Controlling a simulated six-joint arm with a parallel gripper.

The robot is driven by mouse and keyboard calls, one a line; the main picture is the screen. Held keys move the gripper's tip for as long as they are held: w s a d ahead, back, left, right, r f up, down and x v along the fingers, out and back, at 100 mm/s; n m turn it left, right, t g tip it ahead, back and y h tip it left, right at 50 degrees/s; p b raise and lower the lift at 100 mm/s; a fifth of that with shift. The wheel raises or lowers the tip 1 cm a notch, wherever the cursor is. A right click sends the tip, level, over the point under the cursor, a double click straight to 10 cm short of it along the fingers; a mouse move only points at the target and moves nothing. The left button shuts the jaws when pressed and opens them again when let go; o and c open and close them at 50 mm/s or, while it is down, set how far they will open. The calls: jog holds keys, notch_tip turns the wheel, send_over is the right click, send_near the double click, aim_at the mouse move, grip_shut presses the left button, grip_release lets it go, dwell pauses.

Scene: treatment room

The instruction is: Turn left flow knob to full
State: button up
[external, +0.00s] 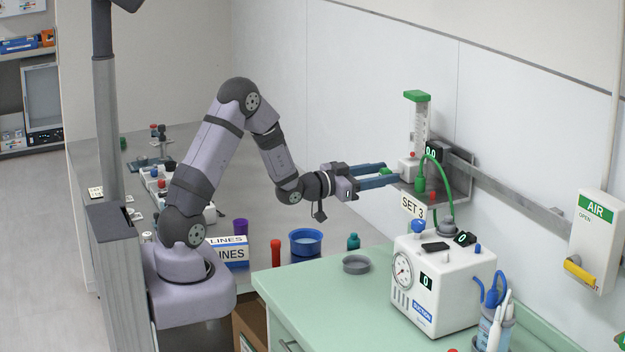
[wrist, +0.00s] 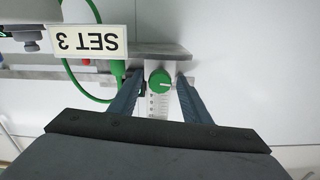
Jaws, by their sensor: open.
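A round green knob (wrist: 160,80) with a white mark shows in the upside-down wrist view, in front of a white scaled flow tube (wrist: 159,105). The flow meter (external: 418,125) has a green cap and stands on a wall shelf beside a dark display reading 0.0 (external: 432,151). My gripper (wrist: 157,77) is open, one finger on each side of the knob with visible gaps. In the external view my gripper (external: 391,173) reaches the shelf from the left.
A SET 3 sign (external: 412,207) hangs below the shelf (external: 460,190), near a green hose (external: 450,175). A white suction unit (external: 440,280) stands on the green counter (external: 320,290) below. A wall rail (external: 520,195) runs right toward an AIR box (external: 597,235).

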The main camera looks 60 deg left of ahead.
jog(key=shift+w, duration=0.6)
jog(key=c, duration=1)
jog(key=shift+n, duration=0.4)
jog(key=n+b, duration=0.1)
jog(key=n, duration=0.2)
jog(key=shift+f+n+b, duration=0.1)
jog(key=shift+n+b, duration=0.2)
jog(key=n, duration=0.5)
jog(key=shift+a+b, duration=0.1)
jog(key=shift+b, duration=0.2)
